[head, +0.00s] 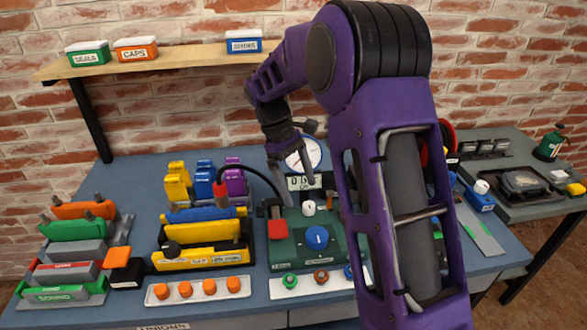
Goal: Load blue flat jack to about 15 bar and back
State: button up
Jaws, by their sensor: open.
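A blue flat jack (187,215) stands in a yellow frame (197,262) on the bench. A red fitting (219,189) stands at its right end, with a black hose (262,175) curving right towards a green pump unit (292,252). The unit carries a blue knob (317,238), a red block (277,229) and a small white knob (309,208). Behind it are a round white gauge (313,150) and a small display (304,183), both partly hidden; I cannot read the pressure. My gripper (287,166) is open and empty, above the unit and in front of the gauge.
Yellow, blue and purple blocks (205,180) stand behind the frame. A rack of orange, green and grey plates (78,230) is at left. Trays of orange knobs (197,290) and coloured caps (312,280) lie in front. My arm hides the bench right of the unit.

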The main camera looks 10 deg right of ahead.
jog(key=shift+v, duration=1.9)
